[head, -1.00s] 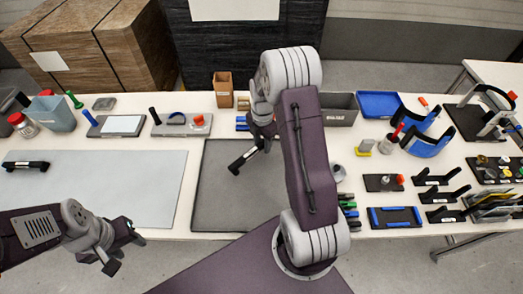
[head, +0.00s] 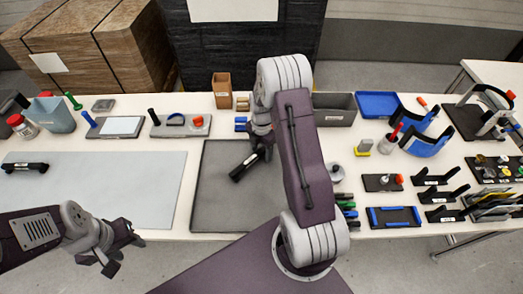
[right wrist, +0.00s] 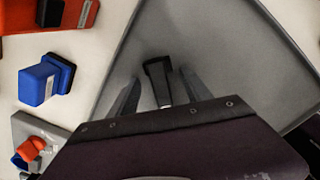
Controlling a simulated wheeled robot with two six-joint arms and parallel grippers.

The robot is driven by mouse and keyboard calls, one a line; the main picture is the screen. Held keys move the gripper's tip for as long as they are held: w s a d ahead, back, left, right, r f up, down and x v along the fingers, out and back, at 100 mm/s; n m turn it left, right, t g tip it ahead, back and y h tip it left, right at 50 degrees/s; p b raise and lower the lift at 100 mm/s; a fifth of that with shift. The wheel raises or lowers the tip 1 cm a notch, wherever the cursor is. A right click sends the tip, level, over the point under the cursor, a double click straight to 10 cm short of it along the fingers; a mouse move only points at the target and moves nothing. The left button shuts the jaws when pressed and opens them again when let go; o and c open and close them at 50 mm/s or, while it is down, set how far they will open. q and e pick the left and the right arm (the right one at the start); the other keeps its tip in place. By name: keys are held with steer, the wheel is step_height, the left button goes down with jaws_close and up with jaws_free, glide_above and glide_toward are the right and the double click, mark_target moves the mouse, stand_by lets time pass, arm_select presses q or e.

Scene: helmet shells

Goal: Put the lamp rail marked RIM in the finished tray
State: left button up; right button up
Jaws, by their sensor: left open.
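A black lamp rail (head: 244,170) is at my right gripper (head: 262,152), slanting down-left over the dark grey tray-like mat (head: 218,212). In the right wrist view the rail (right wrist: 158,75) shows between the two fingers of the right gripper (right wrist: 160,85). The right gripper looks shut on it, though its contact is partly hidden. No marking on it can be read. My left gripper (head: 112,258) is open and empty at the front left. Another black rail (head: 24,167) lies on the light grey mat (head: 110,190). I cannot tell which container is the finished tray.
A grey labelled bin (head: 334,118) and a blue tray (head: 377,104) stand at the back. Blue curved shells (head: 425,143) and black brackets (head: 445,195) stand to the right. A grey board with tools (head: 180,126) lies at the back left. The light grey mat is mostly clear.

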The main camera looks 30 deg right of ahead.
step_height(320, 180, up, 12)
steer(key=s+a+m+t, duration=0.1)
steer(key=s+a+m, duration=1.2)
steer(key=m, duration=0.8)
steer(key=shift+s, duration=1.05)
